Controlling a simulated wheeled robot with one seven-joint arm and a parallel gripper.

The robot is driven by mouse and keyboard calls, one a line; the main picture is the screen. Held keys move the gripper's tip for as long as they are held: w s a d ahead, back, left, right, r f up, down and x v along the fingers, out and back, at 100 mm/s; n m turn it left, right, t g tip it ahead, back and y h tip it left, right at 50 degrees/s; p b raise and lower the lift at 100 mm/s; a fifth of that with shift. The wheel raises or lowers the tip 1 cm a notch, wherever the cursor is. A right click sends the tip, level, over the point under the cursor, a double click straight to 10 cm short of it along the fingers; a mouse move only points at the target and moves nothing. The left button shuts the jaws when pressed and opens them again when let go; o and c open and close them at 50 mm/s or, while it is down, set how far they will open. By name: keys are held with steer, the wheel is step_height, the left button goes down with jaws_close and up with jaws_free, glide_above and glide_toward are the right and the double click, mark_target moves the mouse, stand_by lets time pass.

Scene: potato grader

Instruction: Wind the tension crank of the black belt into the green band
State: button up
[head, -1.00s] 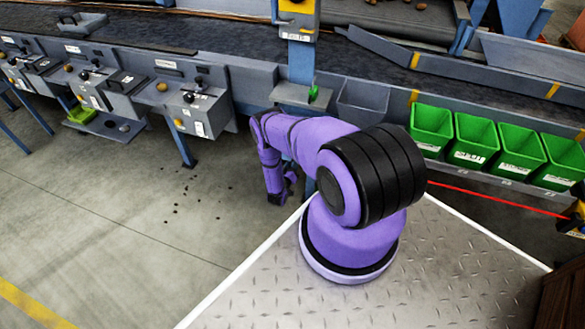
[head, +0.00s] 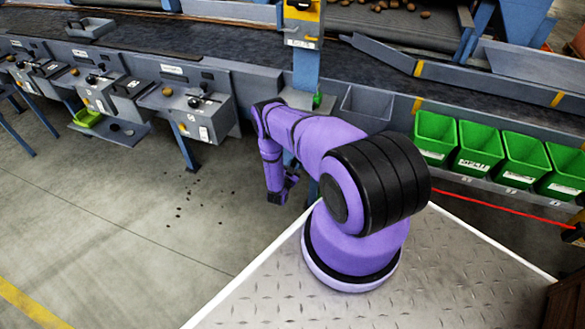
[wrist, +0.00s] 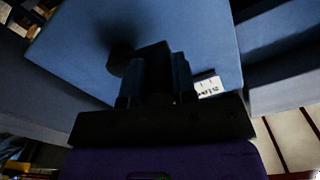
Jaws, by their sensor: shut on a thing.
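In the wrist view, my gripper (wrist: 155,82) is shut on a dark crank handle; the fingers cover most of it. The crank's dark round hub (wrist: 121,60) shows just left of the fingers, in front of a blue-grey panel (wrist: 195,35). A small white label (wrist: 208,87) with dark print is partly hidden right of the fingers. In the head view, my gripper (head: 282,192) is small and dark below the conveyor edge, and the crank cannot be made out there. The black belt (head: 230,55) runs across the top. I cannot see a tension scale or its green band.
Grey control boxes (head: 190,108) with black knobs line the belt's left side. Several green bins (head: 478,150) stand at the right. A blue post with a yellow-topped box (head: 301,20) rises behind my arm. The concrete floor (head: 120,220) at left is open.

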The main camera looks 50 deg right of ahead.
steer(key=shift+s+r+m, duration=0.1)
steer(key=shift+r+m, duration=0.2)
steer(key=shift+m, duration=0.4)
steer(key=o, duration=0.9)
steer(key=v, duration=1)
steer(key=shift+s+a, duration=0.2)
steer(key=shift+a, duration=0.15)
